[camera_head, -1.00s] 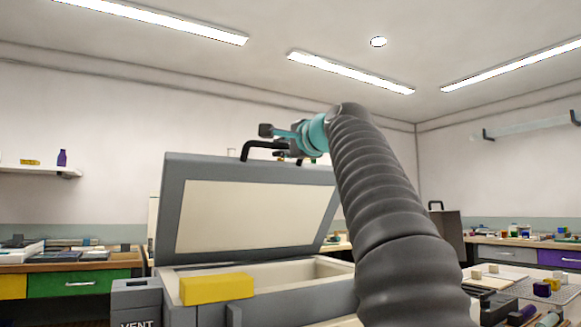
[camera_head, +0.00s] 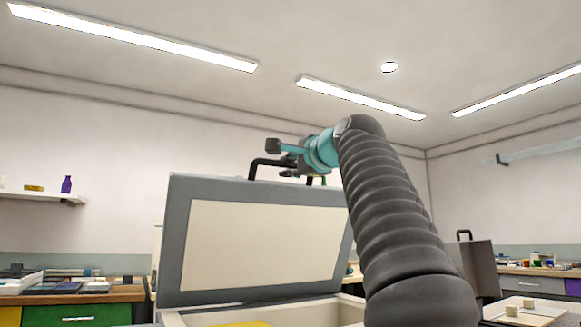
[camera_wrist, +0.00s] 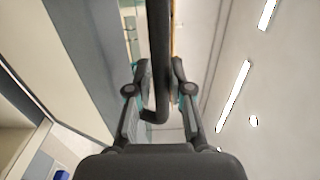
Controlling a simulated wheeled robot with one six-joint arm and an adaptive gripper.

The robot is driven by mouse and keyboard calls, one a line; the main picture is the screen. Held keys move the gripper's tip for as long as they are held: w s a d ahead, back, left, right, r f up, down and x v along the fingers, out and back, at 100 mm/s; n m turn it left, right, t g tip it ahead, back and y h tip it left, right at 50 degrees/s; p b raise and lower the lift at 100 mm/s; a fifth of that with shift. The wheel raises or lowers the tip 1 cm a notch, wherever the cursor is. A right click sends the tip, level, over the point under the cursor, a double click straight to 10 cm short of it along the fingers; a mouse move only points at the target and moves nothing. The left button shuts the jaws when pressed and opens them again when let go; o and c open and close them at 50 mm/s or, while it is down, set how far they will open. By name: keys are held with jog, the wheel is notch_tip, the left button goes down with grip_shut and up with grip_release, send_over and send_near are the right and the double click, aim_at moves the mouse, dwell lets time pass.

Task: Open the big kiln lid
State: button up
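The big kiln's lid (camera_head: 262,245) is grey with a cream inner panel. It stands raised steeply above the kiln body (camera_head: 190,318), whose pale rim shows at the bottom of the head view. The lid's black bar handle (camera_head: 265,162) is at its top edge. My gripper (camera_head: 290,158) is at this handle, with part of it hidden behind the lid edge and my wrist. In the wrist view, the handle (camera_wrist: 161,45) runs between the two fingers of my gripper (camera_wrist: 161,82), which are closed in on both sides of it.
A yellow block (camera_head: 240,324) shows at the kiln's front, mostly cut off. A workbench with a green drawer (camera_head: 75,314) stands at the left. A smaller grey box with a black handle (camera_head: 475,262) stands at the right. Space above the lid is clear up to the ceiling.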

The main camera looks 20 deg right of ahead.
jog(key=shift+o, duration=1)
jog(key=shift+s+d, duration=0.1)
jog(key=s+d, duration=0.1)
jog(key=s, duration=1)
jog(key=shift+s+d+f, duration=0.15)
jog(key=shift+s, duration=0.25)
